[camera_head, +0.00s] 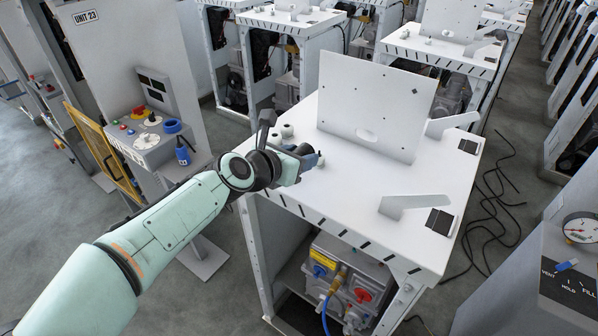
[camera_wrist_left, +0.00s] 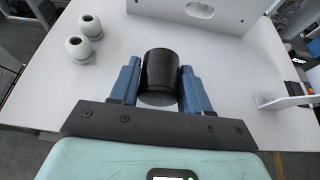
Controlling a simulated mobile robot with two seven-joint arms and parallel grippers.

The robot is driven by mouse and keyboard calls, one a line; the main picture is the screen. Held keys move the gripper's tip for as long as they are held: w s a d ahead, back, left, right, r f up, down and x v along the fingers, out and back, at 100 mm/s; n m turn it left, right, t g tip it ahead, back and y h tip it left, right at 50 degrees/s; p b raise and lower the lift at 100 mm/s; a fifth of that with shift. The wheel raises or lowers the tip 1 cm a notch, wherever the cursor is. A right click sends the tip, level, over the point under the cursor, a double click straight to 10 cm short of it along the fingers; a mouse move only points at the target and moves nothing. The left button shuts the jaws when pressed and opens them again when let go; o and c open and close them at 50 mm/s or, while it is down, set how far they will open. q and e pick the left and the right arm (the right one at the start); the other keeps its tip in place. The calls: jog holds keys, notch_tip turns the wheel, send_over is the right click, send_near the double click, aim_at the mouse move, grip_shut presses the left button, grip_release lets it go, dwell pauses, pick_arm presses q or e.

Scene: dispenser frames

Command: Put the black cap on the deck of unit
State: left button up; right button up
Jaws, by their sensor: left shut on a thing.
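The black cap (camera_wrist_left: 161,72) shows in the left wrist view as a dark cylinder between the two blue fingers of my left gripper (camera_wrist_left: 160,85), which is shut on it. In the head view my left gripper (camera_head: 308,158) is over the left part of the white deck (camera_head: 345,200) of the nearest unit. The cap is mostly hidden by the gripper there. The deck also shows in the wrist view (camera_wrist_left: 225,65) beneath the cap. I cannot tell whether the cap touches it. My right gripper is not in view.
Two white fittings (camera_wrist_left: 84,36) stand on the deck, left of the cap in the wrist view. An upright white panel (camera_head: 375,100) stands at the deck's back. White angled brackets (camera_head: 412,203) are at its right side. The deck's front middle is clear. Black cables (camera_head: 490,215) lie on the floor.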

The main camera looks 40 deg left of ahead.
pick_arm(q)
jog(key=shift+s+f, duration=0.2)
jog(key=shift+f, duration=0.3)
jog(key=f, duration=0.1)
jog(key=f+b, duration=0.1)
jog(key=f, duration=0.1)
jog(key=shift+w+f+b, duration=0.1)
jog(key=shift+w+b, duration=0.15)
jog(key=shift+b, duration=0.1)
jog(key=shift+s+r, duration=0.2)
jog(key=shift+w+f, duration=0.15)
jog(key=shift+w, duration=0.1)
jog(key=o, duration=0.6)
jog(key=shift+f, duration=0.1)
jog(key=o, duration=0.4)
jog(key=shift+o, duration=0.2)
jog(key=shift+s, duration=0.2)
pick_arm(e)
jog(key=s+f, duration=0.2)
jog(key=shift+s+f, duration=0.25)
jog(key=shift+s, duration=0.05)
pick_arm(q)
jog(key=shift+w, duration=0.1)
